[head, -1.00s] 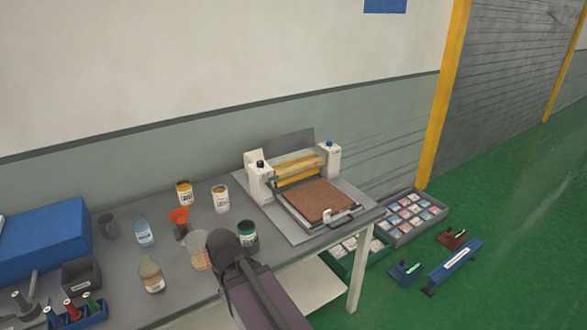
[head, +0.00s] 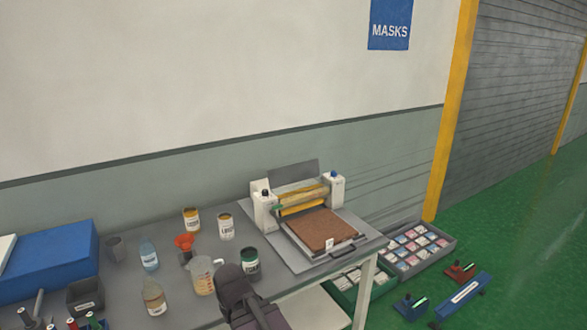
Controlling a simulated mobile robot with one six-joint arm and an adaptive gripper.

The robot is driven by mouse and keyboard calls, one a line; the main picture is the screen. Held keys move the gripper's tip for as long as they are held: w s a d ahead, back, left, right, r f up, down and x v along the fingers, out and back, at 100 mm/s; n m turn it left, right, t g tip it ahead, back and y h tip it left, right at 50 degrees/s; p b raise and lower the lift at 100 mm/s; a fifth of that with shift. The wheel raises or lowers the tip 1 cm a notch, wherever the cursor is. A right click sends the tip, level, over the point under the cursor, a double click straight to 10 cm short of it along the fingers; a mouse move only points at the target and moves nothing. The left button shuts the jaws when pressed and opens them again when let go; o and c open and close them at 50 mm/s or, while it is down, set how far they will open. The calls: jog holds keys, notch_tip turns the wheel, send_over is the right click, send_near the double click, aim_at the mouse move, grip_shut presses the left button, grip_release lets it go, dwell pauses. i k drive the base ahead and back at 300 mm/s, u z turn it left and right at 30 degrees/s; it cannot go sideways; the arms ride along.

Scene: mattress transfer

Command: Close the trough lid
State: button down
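The coating machine on the table has two white end posts (head: 265,209) with a yellow roller trough (head: 302,203) between them. A flat grey panel (head: 293,176), which looks like the trough lid, stands raised and tilted behind the trough, so the trough looks open from above. A brown textured slab lies on the machine's bed in front of the roller. A dark link of my arm rises from the bottom edge, left of and nearer than the machine. My gripper's fingers do not show, and nothing of mine touches the lid.
A blue box (head: 50,262) is at the far left. Crates of packets (head: 416,247) stand on the floor at right.

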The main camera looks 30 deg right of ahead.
aim_at(280, 177)
jog(key=k, duration=1.15)
jog(key=z, duration=0.75)
jog(key=i, duration=2.25)
jog(key=u, duration=0.7)
